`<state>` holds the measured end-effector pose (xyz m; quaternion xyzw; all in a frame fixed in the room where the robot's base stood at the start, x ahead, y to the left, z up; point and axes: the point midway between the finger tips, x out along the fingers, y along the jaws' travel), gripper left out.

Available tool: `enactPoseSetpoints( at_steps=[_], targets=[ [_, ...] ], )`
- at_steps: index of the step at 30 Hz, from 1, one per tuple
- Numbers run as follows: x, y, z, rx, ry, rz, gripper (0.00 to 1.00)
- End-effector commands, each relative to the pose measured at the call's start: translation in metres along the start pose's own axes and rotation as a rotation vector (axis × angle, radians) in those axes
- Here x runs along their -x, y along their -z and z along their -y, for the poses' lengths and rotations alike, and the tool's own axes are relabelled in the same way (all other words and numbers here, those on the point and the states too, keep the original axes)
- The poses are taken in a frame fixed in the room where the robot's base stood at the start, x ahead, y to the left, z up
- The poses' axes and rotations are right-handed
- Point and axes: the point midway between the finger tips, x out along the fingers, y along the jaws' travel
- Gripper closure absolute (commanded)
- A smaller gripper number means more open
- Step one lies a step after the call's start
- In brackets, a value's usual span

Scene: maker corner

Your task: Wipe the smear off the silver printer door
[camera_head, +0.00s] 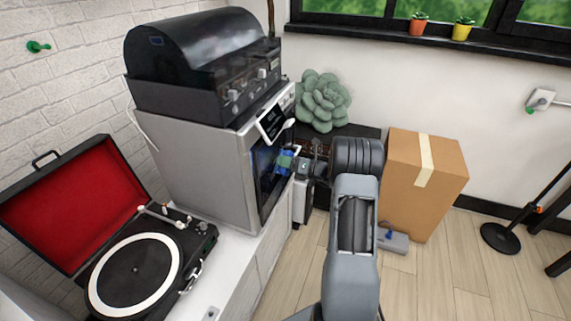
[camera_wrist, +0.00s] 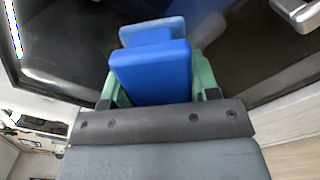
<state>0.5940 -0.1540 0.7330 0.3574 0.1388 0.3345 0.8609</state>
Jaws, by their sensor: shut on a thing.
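The silver printer (camera_head: 205,175) stands on a white cabinet, and its dark glossy door (camera_head: 264,190) faces right. My gripper (camera_head: 286,162) is in front of this door, with its green fingers shut on a blue wiping block (camera_wrist: 150,75). In the wrist view the block points at the dark door (camera_wrist: 70,45). A paler blue shape beyond it looks like its reflection; I cannot tell whether block and glass touch. A faint pale haze shows on the glass right of the block, but I cannot tell if it is the smear. My gripper hides part of the door.
A black domed machine (camera_head: 205,65) sits on the printer. An open red-lined record player (camera_head: 135,265) is at the lower left. A cardboard box (camera_head: 424,185) and a green succulent (camera_head: 323,100) stand beyond my arm. Wood floor (camera_head: 450,270) is open at the lower right.

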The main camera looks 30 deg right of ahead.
Motion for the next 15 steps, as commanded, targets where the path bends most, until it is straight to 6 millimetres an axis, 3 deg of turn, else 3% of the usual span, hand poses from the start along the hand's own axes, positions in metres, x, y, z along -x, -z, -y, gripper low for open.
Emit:
enactPoseSetpoints(
  at_steps=[4, 15],
  targets=[
    [-0.002, -0.002, -0.008, -0.001, -0.002, -0.001, 0.64],
    [-0.001, 0.02, -0.029, -0.001, -0.003, -0.002, 0.64]
  ],
)
